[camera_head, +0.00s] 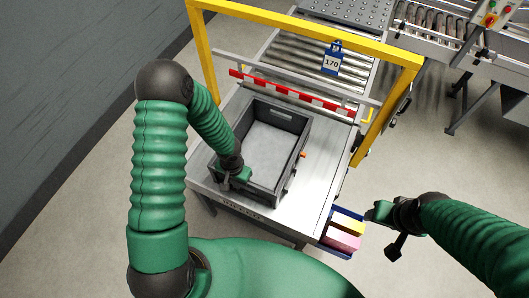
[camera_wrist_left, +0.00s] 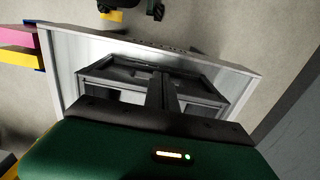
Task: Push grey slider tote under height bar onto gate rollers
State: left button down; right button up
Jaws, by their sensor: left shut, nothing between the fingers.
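The grey tote (camera_head: 304,139) sits on a metal table (camera_head: 325,165), open side up, with a pale inside and a small orange part on its right side. It also shows in the left wrist view (camera_wrist_left: 205,72). My left gripper (camera_head: 226,182) is shut and empty at the tote's near left corner; I cannot tell whether it touches. Its fingers show in the left wrist view (camera_wrist_left: 162,92). The red and white height bar (camera_head: 290,91) crosses just beyond the tote, with the gate rollers (camera_head: 290,50) behind it. My right gripper (camera_head: 378,212) is off the table's right side.
A yellow frame (camera_head: 300,22) spans the rollers, its posts on both sides. A blue tag reading 170 (camera_head: 332,60) hangs from it. A blue bin (camera_head: 342,230) with yellow and pink items hangs at the table's right edge. Another conveyor (camera_head: 430,25) stands at the back right.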

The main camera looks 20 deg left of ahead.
jog(key=b+x, duration=0.2)
jog(key=s+b+x, duration=0.1)
jog(key=b+x, duration=0.2)
jog(key=shift+a, duration=0.1)
dwell(0.3)
jog(key=shift+a, duration=0.1)
